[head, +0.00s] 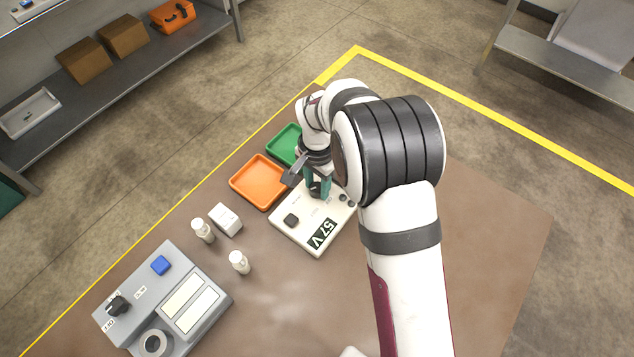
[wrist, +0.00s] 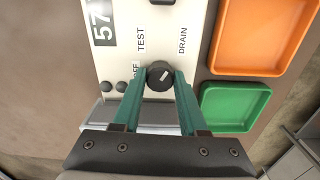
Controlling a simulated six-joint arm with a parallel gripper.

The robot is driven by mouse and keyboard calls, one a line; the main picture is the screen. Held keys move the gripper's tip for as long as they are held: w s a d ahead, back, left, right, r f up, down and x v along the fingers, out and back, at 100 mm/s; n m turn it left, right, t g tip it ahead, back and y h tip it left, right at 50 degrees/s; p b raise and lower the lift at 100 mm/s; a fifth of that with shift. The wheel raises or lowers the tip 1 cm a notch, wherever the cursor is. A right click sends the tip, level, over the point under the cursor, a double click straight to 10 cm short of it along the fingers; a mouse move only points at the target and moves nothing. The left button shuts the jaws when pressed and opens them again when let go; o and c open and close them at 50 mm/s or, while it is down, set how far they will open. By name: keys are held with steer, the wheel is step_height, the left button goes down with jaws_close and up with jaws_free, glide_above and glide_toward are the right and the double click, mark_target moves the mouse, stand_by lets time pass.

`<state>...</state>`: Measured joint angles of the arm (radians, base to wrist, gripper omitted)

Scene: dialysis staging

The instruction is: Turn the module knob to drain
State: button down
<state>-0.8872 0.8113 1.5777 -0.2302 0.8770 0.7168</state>
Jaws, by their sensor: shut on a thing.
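The module (head: 290,238) is a white box with a display reading 57 V on the brown table. It also fills the upper middle of the wrist view (wrist: 120,60). Its black round knob (wrist: 160,75) sits among the labels OFF, TEST and DRAIN. A short white mark on the knob slants to the upper right, towards the DRAIN side; whether it lines up exactly I cannot tell. My gripper (head: 318,190) points down over the module's far part. Its teal fingers (wrist: 160,80) are shut on the knob, one on each side. The head view mostly hides this knob.
A second dark knob (head: 291,220) is on the module. An orange tray (head: 235,183) and a green tray (head: 272,143) lie beside it. Two white bottles (head: 203,231) (head: 239,262), a white box (head: 226,219) and a grey device (head: 205,311) stand at left. The right table area is clear.

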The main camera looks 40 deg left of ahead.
mark_target(317, 187)
steer(key=shift+w, duration=0.1)
stand_by(0.3)
steer(key=c, duration=0.7)
jaws_free()
step_height(317, 187, up, 16)
steer(key=shift+f, duration=0.1)
